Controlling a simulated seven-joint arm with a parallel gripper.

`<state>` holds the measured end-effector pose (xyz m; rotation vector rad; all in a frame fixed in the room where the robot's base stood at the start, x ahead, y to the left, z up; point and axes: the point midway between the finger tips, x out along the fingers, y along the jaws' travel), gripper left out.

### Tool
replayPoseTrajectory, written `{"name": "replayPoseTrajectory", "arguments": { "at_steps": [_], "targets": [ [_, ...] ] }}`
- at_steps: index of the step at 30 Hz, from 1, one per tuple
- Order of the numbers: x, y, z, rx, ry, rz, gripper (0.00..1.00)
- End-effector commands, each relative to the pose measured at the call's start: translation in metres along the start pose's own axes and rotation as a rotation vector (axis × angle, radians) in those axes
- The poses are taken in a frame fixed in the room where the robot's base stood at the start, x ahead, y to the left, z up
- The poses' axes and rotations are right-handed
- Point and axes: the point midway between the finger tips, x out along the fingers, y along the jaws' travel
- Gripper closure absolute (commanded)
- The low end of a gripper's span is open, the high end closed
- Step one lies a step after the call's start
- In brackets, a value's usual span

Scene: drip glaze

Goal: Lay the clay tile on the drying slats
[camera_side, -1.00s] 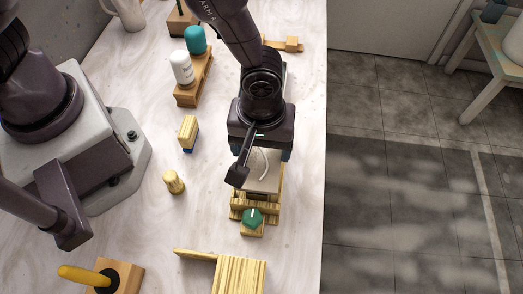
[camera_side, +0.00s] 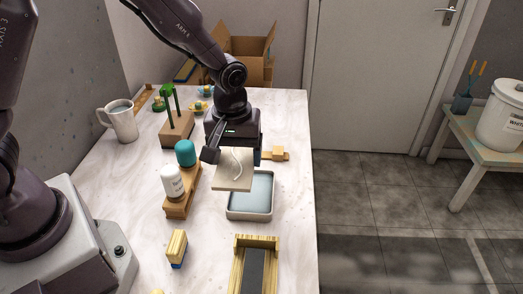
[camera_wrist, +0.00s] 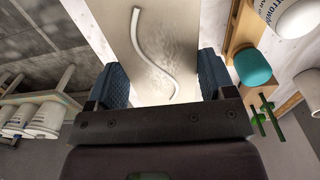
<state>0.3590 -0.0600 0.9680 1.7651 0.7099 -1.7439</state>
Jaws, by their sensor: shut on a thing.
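The clay tile (camera_side: 226,182) is pale beige with a wavy white line on its face. My gripper (camera_side: 233,153) is shut on it by its edges and holds it over the rear left part of the shallow tray. In the wrist view the tile (camera_wrist: 183,35) sits between the two blue finger pads. A wooden frame (camera_side: 240,262) with pale rails and a dark middle lies nearer the camera, cut off by the picture's bottom edge. I cannot tell whether it is the drying slats. The tile is clear of it.
The pale tray (camera_side: 249,217) has a blue-grey inside. Left of it a wooden rack (camera_side: 182,205) holds a white bottle (camera_side: 172,181) and a teal-capped one (camera_side: 185,153).

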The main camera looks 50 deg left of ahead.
Motion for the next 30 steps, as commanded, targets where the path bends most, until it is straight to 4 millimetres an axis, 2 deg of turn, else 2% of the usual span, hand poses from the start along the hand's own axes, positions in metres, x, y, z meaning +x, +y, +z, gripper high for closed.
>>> {"name": "replayPoseTrajectory", "arguments": {
  "at_steps": [1,3,12,21,25,30],
  "targets": [
    [-0.002,-0.009,-0.015,0.06,0.001,0.001,0.53],
    [-0.004,-0.019,-0.032,0.173,0.003,0.001,0.53],
    [-0.012,-0.052,-0.075,0.734,0.004,-0.005,0.53],
    [-0.017,-0.054,-0.082,1.332,-0.008,-0.013,0.53],
    [-0.017,-0.055,-0.081,1.485,-0.016,-0.014,0.53],
    [-0.013,-0.051,-0.085,1.568,-0.021,-0.013,0.53]
  ]
}}
